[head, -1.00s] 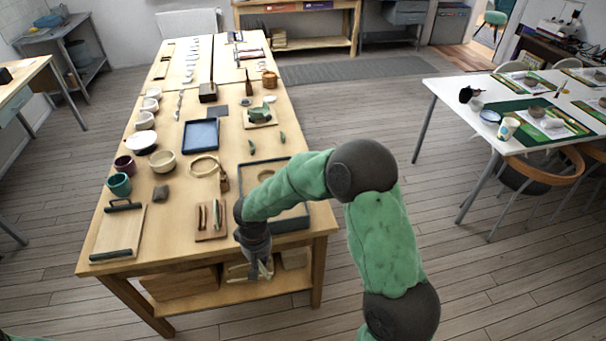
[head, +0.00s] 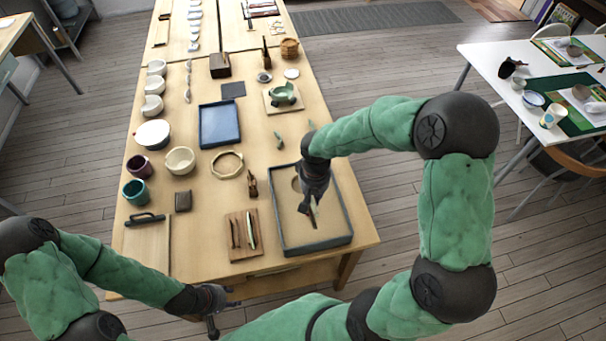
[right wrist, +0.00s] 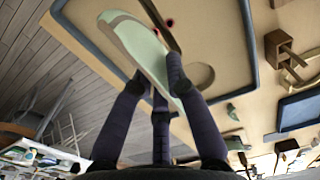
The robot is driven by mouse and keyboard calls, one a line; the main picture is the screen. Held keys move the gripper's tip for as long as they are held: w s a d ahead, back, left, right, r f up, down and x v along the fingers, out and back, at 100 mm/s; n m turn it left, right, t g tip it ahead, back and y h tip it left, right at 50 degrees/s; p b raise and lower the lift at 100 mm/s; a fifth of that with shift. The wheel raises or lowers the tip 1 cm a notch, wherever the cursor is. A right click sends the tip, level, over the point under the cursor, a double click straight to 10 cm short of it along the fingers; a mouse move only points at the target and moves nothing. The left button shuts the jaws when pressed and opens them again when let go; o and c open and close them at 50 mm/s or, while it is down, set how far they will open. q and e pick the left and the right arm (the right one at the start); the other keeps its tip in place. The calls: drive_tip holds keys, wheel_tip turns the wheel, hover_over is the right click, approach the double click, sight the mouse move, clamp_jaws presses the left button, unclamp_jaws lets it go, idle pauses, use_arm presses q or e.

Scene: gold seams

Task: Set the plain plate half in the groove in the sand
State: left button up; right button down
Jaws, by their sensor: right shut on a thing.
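My right gripper (head: 312,196) is over the sand tray (head: 282,238), pointing down. In the right wrist view it is shut on a pale green and cream plate half (right wrist: 141,48), held on edge between the fingers. Only a thin sliver of the plate half (head: 315,216) shows in the head view. I cannot tell whether it touches the sand. A dark strip (right wrist: 158,20) in the sand beside the plate half looks like the groove. My left gripper (head: 215,308) is low in front of the table, with its fingers apart and nothing seen between them.
A wooden ring (head: 227,165), blue tray (head: 219,124), bowls (head: 180,160) and cups (head: 135,191) stand further left and back. A small wooden tool (head: 251,184) is near the tray's left wall.

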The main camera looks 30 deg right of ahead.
drive_tip(key=shift+w+f, duration=0.1)
drive_tip(key=shift+f+b, duration=0.3)
drive_tip(key=shift+b, duration=0.05)
drive_tip(key=shift+f+b, duration=1.25)
drive_tip(key=shift+f, duration=0.6)
drive_tip(key=shift+f+b, duration=0.5)
drive_tip(key=shift+b, duration=0.5)
idle(0.8)
drive_tip(key=shift+b, duration=0.3)
idle(1.4)
drive_tip(key=shift+f+b, duration=1.1)
drive_tip(key=shift+f, duration=0.05)
idle(1.1)
